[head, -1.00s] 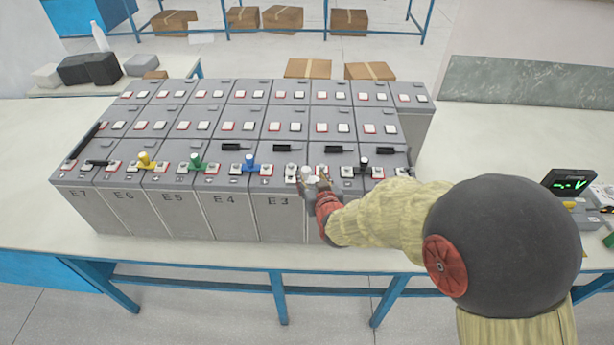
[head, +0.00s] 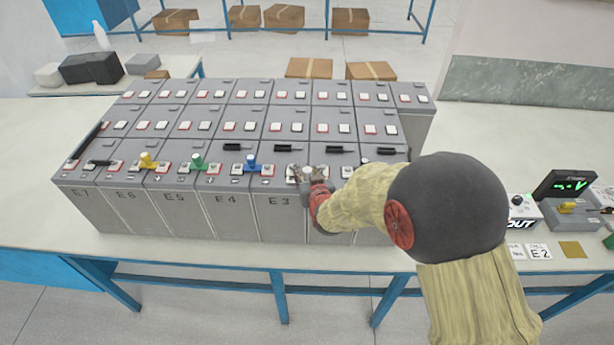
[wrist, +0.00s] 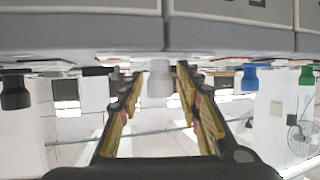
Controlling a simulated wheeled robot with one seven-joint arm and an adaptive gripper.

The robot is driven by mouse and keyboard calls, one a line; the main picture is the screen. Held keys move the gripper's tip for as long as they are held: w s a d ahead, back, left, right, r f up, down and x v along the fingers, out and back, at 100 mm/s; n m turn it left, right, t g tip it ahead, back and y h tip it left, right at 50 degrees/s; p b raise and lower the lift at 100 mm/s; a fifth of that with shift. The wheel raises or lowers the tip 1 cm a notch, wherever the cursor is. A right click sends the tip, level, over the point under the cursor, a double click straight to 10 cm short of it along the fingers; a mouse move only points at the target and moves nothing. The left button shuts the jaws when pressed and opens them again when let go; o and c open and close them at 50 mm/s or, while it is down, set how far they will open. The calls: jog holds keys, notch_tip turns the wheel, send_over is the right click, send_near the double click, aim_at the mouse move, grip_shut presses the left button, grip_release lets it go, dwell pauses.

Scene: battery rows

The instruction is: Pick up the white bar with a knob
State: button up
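The white bar's knob (head: 308,171) stands upright on the front row of batteries, right of the blue-knobbed bar. The bar under it is mostly hidden by my gripper. My gripper (head: 309,177) is low at the front edge of the battery tops, at the knob. In the upside-down wrist view, the white knob (wrist: 159,82) is between the two fingers of my gripper (wrist: 160,76). The fingers are open, with a gap on each side of the knob.
Bars with yellow (head: 148,160), green (head: 198,162) and blue (head: 251,162) knobs stand to the left on the same row. Black pieces (head: 285,148) lie just behind. A meter with a green display (head: 567,186) stands on the table at right.

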grip_shut()
dwell(0.5)
